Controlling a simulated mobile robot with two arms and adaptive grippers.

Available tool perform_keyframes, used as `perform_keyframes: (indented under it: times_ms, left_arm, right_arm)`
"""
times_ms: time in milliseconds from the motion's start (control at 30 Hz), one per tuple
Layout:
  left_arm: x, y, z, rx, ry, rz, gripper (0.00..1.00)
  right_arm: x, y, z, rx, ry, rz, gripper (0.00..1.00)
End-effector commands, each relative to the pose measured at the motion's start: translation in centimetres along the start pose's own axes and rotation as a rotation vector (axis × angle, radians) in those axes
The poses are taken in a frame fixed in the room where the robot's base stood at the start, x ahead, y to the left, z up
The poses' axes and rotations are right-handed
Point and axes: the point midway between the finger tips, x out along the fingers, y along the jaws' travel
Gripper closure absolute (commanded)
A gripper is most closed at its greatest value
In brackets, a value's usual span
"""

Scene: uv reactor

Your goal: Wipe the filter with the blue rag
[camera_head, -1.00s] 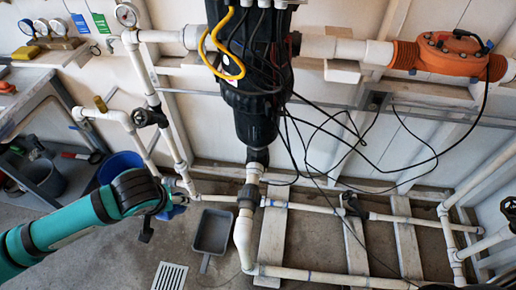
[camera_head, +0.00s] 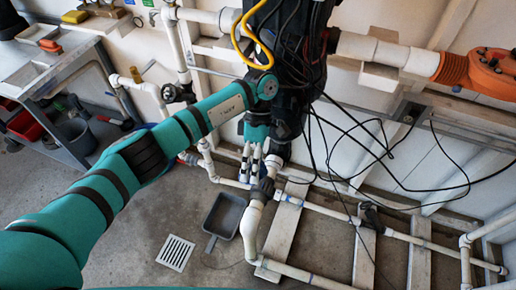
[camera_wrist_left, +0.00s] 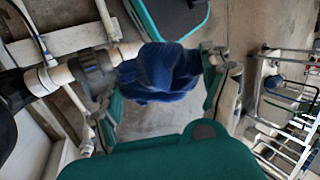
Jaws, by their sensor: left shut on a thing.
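The filter (camera_head: 290,105) is a black upright cylinder on the wall, with cables around it; my left arm covers part of it. My left gripper (camera_head: 253,160) is beside its lower end, pointing down, just left of the pipe below it. In the left wrist view, my left gripper (camera_wrist_left: 160,85) is shut on the bunched blue rag (camera_wrist_left: 158,72), held between its two fingers. The rag cannot be made out in the head view. A dark rounded body at the left edge of the wrist view may be the filter. My right gripper is out of view.
White pipes (camera_head: 320,211) run low along the floor on wooden boards. Loose black cables hang right of the filter. A grey pan (camera_head: 225,214) and a drain grate (camera_head: 175,252) are on the floor. A cart (camera_head: 72,60) stands at the left. An orange pipe fitting (camera_head: 490,70) is at the right.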

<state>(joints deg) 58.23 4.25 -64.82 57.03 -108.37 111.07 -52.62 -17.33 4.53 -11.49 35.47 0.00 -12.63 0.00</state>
Motion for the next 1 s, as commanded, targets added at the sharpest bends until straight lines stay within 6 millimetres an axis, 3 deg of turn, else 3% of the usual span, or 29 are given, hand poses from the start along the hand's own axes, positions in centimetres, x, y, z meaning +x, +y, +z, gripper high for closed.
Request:
perform_keyframes:
  times_ms: [267,567,800,1000]
  left_arm:
    - [-0.5,1.4,1.3,-0.336,-0.350,-0.074,0.45]
    - [-1.4,3.1,2.3,-0.734,-0.856,-0.065,0.45]
    - [-1.9,5.3,2.4,-1.039,-1.363,0.069,0.45]
    - [-1.6,7.8,0.7,-1.203,-1.728,0.275,0.45]
  right_arm:
    - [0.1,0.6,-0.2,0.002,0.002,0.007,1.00]
    - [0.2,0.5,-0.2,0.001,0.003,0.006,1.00]
    - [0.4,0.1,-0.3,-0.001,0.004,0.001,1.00]
    - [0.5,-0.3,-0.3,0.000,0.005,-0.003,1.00]
